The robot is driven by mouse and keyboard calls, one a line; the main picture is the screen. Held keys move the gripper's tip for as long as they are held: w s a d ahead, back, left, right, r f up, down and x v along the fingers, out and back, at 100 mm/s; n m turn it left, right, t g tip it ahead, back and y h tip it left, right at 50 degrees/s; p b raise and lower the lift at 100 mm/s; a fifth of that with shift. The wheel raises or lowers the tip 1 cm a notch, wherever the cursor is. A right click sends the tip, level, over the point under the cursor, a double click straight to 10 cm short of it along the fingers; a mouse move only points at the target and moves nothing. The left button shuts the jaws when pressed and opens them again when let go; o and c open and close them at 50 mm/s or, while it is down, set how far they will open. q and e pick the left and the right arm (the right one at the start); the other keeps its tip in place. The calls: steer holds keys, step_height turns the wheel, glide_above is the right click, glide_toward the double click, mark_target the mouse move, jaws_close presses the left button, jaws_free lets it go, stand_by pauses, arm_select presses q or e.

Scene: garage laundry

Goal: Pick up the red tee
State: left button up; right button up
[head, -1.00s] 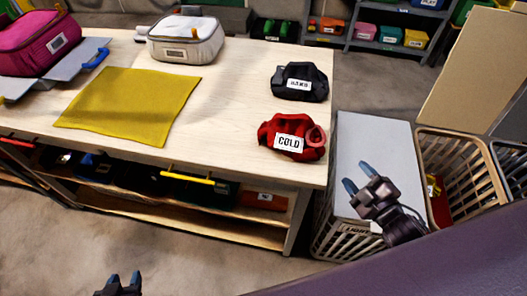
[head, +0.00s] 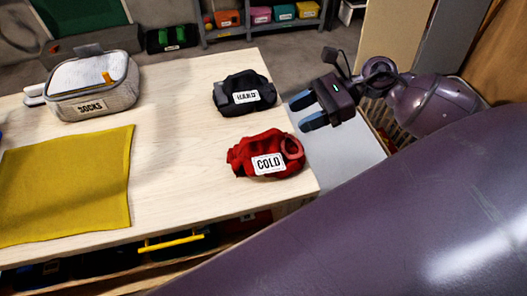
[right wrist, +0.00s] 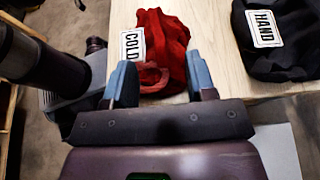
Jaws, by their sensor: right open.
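The red tee (head: 262,148) lies crumpled near the right end of the wooden table, with a white tag reading COLD on it. In the right wrist view the red tee (right wrist: 163,45) is just beyond the fingertips. My right gripper (head: 302,113) is open and empty at the table's right edge, its fingers pointing left. It is above and to the right of the red tee, apart from it in the head view. In the right wrist view my right gripper (right wrist: 158,75) has its two blue fingers spread. My left gripper is out of the head view.
A black garment (head: 243,92) with a HAND tag lies behind the red tee, close to my right gripper. A yellow cloth (head: 66,185) and a grey SOCKS bag (head: 92,86) are farther left. Bare table (head: 180,130) lies between. A light-topped bin (head: 345,150) stands by the table's right end.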

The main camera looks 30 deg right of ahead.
mark_target(267, 133)
steer(key=x, duration=0.3)
steer(key=shift+s+x, duration=0.2)
steer(key=shift+x, duration=2.45)
steer(key=shift+c, duration=0.5)
jaws_close()
